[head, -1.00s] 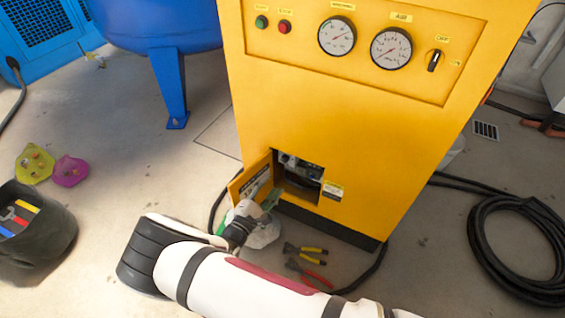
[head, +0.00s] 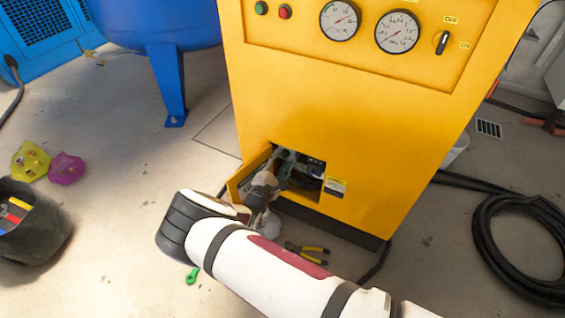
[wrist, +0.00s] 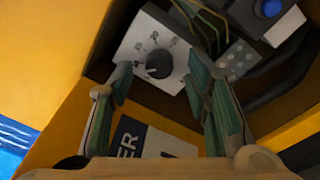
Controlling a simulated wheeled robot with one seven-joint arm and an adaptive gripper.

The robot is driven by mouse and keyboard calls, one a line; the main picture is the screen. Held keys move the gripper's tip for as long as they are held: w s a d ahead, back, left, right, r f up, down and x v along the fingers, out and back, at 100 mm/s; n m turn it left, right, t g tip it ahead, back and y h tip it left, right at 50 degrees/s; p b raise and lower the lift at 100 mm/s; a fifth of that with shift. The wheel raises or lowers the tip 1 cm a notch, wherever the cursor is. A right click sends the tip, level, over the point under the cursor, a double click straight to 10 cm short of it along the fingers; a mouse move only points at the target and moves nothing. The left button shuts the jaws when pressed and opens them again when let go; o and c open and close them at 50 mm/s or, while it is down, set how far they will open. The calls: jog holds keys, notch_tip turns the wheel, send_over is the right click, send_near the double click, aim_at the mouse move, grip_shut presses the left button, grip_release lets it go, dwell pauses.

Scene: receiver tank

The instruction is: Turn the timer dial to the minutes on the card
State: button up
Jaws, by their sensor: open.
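The timer dial (wrist: 158,64) is a dark round knob with a pointer on a light grey box face (wrist: 138,42). Marks surround it but are too small to read. My gripper (wrist: 160,76) is open, its green-padded fingers on either side of the dial's lower part in the wrist view; I cannot tell whether they touch it. In the head view my gripper (head: 279,172) is at the open compartment (head: 307,183) low in the yellow cabinet, and the dial cannot be made out. A small card (head: 335,187) is right of the opening, its text unreadable.
The compartment door (head: 246,178) stands open on the left. A dark panel lettered "ER" (wrist: 135,140) lies below the fingers. Yellow-handled pliers (head: 307,248) and a green item (head: 192,275) lie on the floor. A black hose (head: 490,215) coils at right.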

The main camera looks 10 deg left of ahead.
jog(key=shift+w+d, duration=0.2)
jog(key=shift+w, duration=0.4)
grip_shut()
jog(key=shift+m, duration=0.4)
jog(key=m+p, duration=0.2)
jog(key=m, duration=0.1)
jog(key=shift+m, duration=0.3)
jog(key=shift+f+m+p, duration=0.1)
jog(key=shift+m+p, duration=0.95)
jog(key=shift+m, duration=1.25)
